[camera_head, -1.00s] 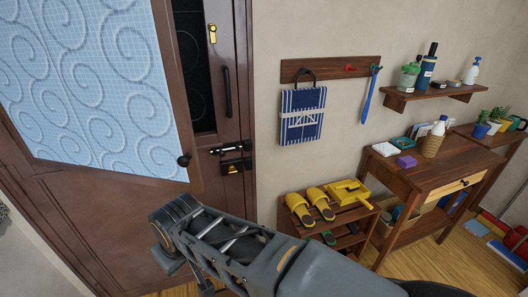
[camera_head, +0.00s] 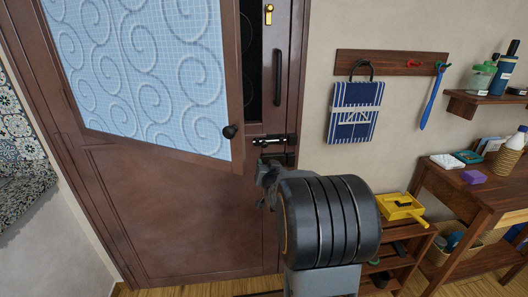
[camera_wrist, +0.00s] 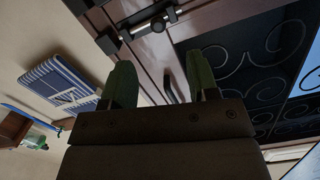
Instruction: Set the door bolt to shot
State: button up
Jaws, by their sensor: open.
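In the wrist view the bolt (camera_wrist: 148,24) crosses the top of the picture, beyond my fingertips. I cannot tell how far its bar is slid. My gripper (camera_wrist: 160,72) is open, its two green fingers apart with nothing between them. In the head view my gripper (camera_head: 268,178) is just below the bolt and largely hidden behind my wrist. I see no contact with the bolt.
A dark door knob (camera_head: 230,131) is left of the bolt and a pull handle (camera_head: 277,78) above it. A brass lock (camera_head: 268,13) is higher up. A low shoe rack (camera_head: 398,250) and a table (camera_head: 480,200) stand at right.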

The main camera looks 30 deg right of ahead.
aim_at(265, 146)
jog(key=shift+t+h, duration=0.3)
jog(key=shift+t, duration=0.1)
jog(key=p+x, duration=0.1)
jog(key=x, duration=0.6)
jog(key=d+x, duration=0.1)
jog(key=x, duration=0.6)
jog(key=shift+d+r+p, duration=0.1)
jog(key=shift+r+p, duration=0.1)
jog(key=shift+p, duration=0.2)
jog(key=shift+c, duration=0.2)
grip_shut()
